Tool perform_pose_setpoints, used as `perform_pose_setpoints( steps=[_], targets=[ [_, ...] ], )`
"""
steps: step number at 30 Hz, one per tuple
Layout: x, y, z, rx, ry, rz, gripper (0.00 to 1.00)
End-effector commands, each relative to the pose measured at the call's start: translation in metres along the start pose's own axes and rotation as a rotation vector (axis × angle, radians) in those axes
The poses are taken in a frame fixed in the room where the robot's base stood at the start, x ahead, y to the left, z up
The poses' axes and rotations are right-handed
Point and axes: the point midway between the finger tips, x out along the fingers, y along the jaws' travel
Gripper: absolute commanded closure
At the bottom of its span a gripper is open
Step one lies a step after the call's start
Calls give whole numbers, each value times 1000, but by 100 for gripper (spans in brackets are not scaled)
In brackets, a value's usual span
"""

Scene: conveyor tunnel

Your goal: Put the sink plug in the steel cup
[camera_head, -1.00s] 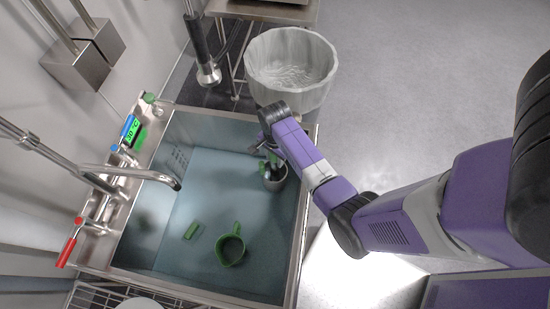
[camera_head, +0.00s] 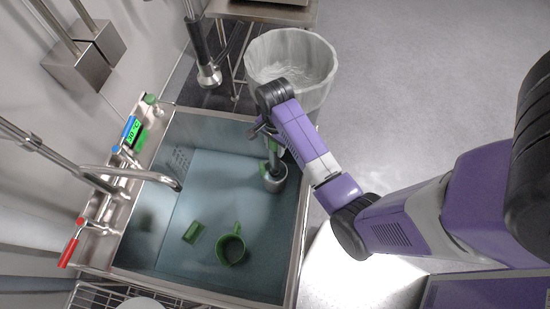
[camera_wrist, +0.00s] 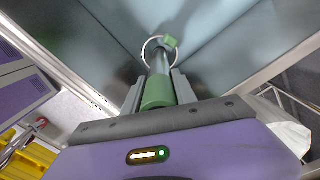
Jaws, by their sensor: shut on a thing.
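My gripper (camera_head: 268,140) is shut on a rod with a green grip (camera_wrist: 158,92) and a grey shaft, which looks like the sink plug. The rod points down into the right side of the basin. The steel cup (camera_head: 275,184) stands in the basin right below my gripper. Its pale round rim (camera_wrist: 146,57) shows around the shaft in the wrist view, with a green piece (camera_wrist: 170,42) at the rim. I cannot tell whether the rod's lower end is inside the cup or above it.
A green mug (camera_head: 231,250) and a green block (camera_head: 193,233) lie in the sink basin (camera_head: 205,200). The tap spout (camera_head: 150,175) reaches over the left side. The basin's steel rim (camera_head: 298,255) runs close beside my arm. A lined bin (camera_head: 318,75) stands behind.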

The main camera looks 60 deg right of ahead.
Motion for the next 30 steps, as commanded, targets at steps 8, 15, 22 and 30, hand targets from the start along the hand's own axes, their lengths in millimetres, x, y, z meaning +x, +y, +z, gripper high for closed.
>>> perform_pose_setpoints(
  steps=[8, 15, 22, 30],
  targets=[
    [-26, -1, 0, 0, 2, -3, 100],
    [-48, -1, 0, 0, 2, -4, 100],
    [-67, -1, 0, 0, 1, -3, 100],
    [-72, 0, 0, 0, 0, -1, 100]
  ],
)
